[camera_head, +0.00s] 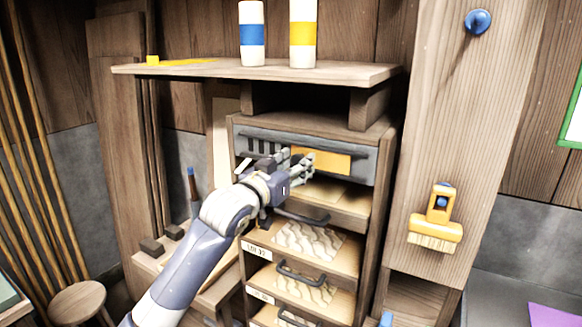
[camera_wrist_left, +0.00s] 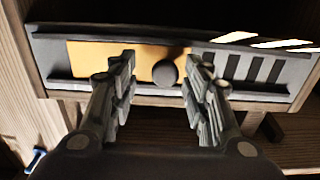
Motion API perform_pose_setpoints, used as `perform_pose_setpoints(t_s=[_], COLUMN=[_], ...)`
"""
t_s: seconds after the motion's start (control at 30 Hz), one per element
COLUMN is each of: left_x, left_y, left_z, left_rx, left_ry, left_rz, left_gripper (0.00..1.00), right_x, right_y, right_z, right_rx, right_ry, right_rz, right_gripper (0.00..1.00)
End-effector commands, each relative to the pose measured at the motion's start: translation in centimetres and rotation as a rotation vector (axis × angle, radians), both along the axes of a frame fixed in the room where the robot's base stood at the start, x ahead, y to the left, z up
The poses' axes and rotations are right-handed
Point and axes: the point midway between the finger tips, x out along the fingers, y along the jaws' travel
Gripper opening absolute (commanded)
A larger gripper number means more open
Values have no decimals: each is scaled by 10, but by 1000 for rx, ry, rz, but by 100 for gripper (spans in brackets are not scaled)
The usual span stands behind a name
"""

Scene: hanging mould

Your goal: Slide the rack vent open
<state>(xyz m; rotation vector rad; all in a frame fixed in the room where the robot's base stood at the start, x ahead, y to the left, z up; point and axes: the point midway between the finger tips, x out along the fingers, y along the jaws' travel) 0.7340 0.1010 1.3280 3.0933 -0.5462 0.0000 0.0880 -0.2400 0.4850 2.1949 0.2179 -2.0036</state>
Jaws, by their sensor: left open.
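The rack vent is a grey metal panel (camera_head: 362,163) across the top of the wooden rack. Dark slots (camera_head: 262,146) show at its left, and a yellow slide plate (camera_head: 330,162) covers its right part. The left wrist view shows it from the other way round, with the yellow plate (camera_wrist_left: 90,58) at left and slots (camera_wrist_left: 250,68) at right. A round dark knob (camera_wrist_left: 165,73) sits near the plate's slot-side edge. My left gripper (camera_head: 304,166) is open in front of the panel. Its fingers (camera_wrist_left: 162,80) stand either side of the knob, with gaps showing. My right gripper is not seen.
Below the vent are several drawers with dark handles (camera_head: 302,272). A wooden shelf (camera_head: 200,71) with two bottles overhangs the rack. A post at right carries a yellow brush (camera_head: 436,228) and a blue knob (camera_head: 478,21). A stool (camera_head: 78,300) stands at lower left.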

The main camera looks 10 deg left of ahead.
Motion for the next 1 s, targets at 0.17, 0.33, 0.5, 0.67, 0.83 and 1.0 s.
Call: perform_pose_setpoints(t_s=[0.17, 0.33, 0.5, 0.67, 0.83, 1.0], left_x=[-11, -36, -66, -90, -106, -112], left_y=[5, 13, 23, 31, 36, 38], left_z=[-1, -1, -1, -1, -1, 0], left_rx=[1, 2, 1, 2, 1, 0], left_ry=[1, -1, 1, -1, 1, 0], left_rz=[1, 0, -1, -1, -2, -3], left_gripper=[44, 44, 44, 44, 44, 44], right_x=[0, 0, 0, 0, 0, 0], right_y=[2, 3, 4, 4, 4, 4], right_z=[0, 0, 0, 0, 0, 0], right_rx=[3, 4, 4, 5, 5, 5], right_ry=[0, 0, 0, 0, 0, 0], right_rz=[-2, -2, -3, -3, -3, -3], right_gripper=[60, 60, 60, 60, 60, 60])
